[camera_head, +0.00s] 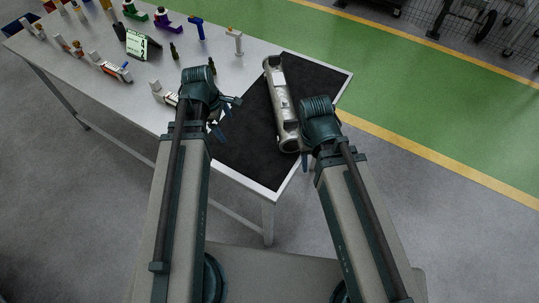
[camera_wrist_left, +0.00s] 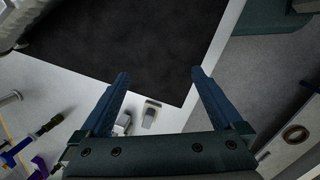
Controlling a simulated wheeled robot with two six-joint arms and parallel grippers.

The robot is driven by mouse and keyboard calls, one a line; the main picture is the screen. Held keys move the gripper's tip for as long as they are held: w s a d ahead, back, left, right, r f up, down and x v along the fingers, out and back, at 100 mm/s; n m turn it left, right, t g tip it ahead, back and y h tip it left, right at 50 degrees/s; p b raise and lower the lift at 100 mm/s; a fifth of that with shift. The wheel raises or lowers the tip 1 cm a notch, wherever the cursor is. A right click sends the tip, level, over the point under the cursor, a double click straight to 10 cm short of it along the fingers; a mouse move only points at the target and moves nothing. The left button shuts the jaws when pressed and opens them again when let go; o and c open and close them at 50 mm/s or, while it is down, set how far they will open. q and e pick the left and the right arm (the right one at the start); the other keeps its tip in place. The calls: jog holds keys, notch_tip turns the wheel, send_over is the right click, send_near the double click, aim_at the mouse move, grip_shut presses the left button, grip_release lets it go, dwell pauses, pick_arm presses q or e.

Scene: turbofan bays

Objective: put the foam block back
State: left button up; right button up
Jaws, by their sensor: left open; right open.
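I cannot identify the foam block for certain. In the left wrist view, a small pale block with a dark end (camera_wrist_left: 150,113) lies on the white table beside the black mat, with another small grey piece (camera_wrist_left: 123,122) near the left finger. My left gripper (camera_head: 217,123) is over the mat's left edge in the head view. In its wrist view (camera_wrist_left: 160,76) the blue fingers are spread with nothing held between them. My right gripper (camera_head: 305,160) is at the mat's right edge, beside the lower end of a silver casing, its fingers mostly hidden by its wrist.
The long silver casing (camera_head: 283,100) lies on the black mat (camera_head: 250,140). The white table (camera_head: 95,75) carries a small sign (camera_head: 140,45), a blue tool (camera_head: 197,27), a purple piece (camera_head: 166,21) and several small parts. Bare mat lies left of the casing.

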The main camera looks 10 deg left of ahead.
pick_arm(q)
jog(key=s+d+m+g+y, duration=0.1)
jog(key=s+d+m, duration=0.4)
jog(key=d+m, duration=0.3)
jog(key=s+d+m+y, duration=0.1)
jog(key=s+d+m, duration=0.4)
jog(key=m, duration=0.8)
jog(key=shift+s+d+f+m+g+y, duration=0.15)
jog(key=shift+d+m+g+y, duration=0.2)
jog(key=shift+d, duration=1.5)
